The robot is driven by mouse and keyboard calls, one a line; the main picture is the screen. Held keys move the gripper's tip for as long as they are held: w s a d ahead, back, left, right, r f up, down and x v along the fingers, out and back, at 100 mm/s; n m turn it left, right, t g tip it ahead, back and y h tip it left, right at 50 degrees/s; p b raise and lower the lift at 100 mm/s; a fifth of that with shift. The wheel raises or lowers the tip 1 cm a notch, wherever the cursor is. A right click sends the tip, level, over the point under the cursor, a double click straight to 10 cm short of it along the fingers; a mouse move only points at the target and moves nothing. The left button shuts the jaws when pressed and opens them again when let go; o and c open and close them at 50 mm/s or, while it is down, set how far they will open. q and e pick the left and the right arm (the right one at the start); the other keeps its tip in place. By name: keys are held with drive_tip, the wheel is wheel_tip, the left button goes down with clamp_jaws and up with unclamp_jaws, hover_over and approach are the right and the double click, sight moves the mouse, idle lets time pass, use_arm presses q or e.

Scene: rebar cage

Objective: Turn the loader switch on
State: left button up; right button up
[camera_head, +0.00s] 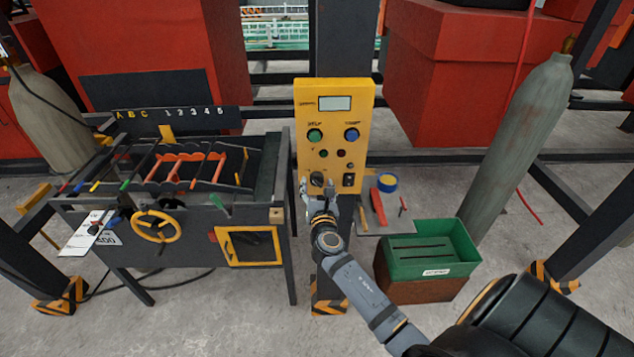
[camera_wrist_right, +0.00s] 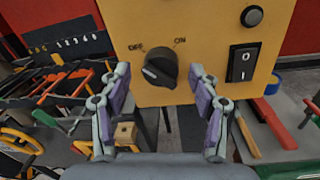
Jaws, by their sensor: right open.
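The loader switch is a black rotary knob (camera_wrist_right: 160,68) on the lower part of a yellow control panel (camera_head: 335,120), between the labels OFF on its left and ON on its right. Its pale pointer mark is on the left, toward OFF. The knob (camera_head: 318,179) also shows in the head view, just above my right gripper (camera_head: 319,190). In the wrist view my right gripper (camera_wrist_right: 163,95) is open, its fingers spread to either side below the knob. I see no finger clearly touching it. My left gripper is not in view.
A black rocker switch (camera_wrist_right: 242,62) and a round black button (camera_wrist_right: 252,17) sit right of the knob. A workbench with a yellow handwheel (camera_head: 155,227) stands left of the panel. A green bin (camera_head: 432,250) and a grey gas cylinder (camera_head: 520,140) stand to the right.

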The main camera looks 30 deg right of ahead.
drive_tip(key=shift+w+d, duration=0.25)
drive_tip(key=shift+d, duration=0.05)
drive_tip(key=shift+a, duration=0.1)
drive_tip(key=shift+c, duration=1)
drive_tip(key=c, duration=1)
drive_tip(key=shift+o, duration=0.2)
